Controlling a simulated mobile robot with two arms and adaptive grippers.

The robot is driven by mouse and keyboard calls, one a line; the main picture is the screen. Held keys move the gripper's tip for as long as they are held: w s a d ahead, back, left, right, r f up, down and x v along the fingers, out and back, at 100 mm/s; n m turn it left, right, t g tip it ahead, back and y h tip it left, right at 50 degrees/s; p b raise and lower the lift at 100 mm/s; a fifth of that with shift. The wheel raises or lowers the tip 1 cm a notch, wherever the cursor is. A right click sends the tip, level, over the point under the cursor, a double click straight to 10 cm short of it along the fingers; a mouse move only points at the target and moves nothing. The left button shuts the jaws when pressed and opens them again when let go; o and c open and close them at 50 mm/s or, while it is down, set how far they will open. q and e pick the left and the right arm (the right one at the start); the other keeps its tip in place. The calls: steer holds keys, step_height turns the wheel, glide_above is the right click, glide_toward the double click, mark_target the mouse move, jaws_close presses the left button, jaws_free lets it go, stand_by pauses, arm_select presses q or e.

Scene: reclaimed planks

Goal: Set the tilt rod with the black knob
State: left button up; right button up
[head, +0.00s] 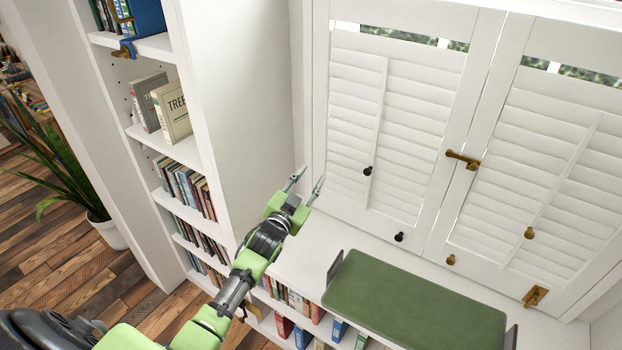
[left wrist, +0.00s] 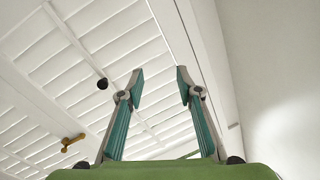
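The white tilt rod (head: 381,90) runs down the left shutter panel (head: 425,90), with a black knob (head: 368,171) on its lower part. The slats beside it look nearly shut. In the left wrist view the black knob (left wrist: 102,84) sits left of the fingers, on the rod (left wrist: 72,40). My left gripper (head: 312,174) is open and empty, left of the knob and apart from it. Both spread fingers show in the left wrist view (left wrist: 159,72). My right gripper is in neither view.
A second black knob (head: 399,237) sits low on the left shutter's frame. The right shutter's rod (head: 567,165) has a brass knob (head: 529,233). A brass latch (head: 463,159) joins the shutters. A green bench cushion (head: 415,305) lies below; a white bookcase (head: 240,100) stands left.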

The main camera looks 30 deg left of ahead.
arm_select(q)
steer(key=s+a+n+y, duration=0.1)
steer(key=s+a, duration=0.3)
steer(key=s, duration=0.8)
steer(key=s+a+y, duration=0.1)
steer(key=s+a, duration=0.3)
steer(key=s, duration=0.8)
steer(key=shift+s+n+y, duration=0.35)
steer(key=shift+n+y, duration=0.05)
steer(key=shift+a, duration=0.15)
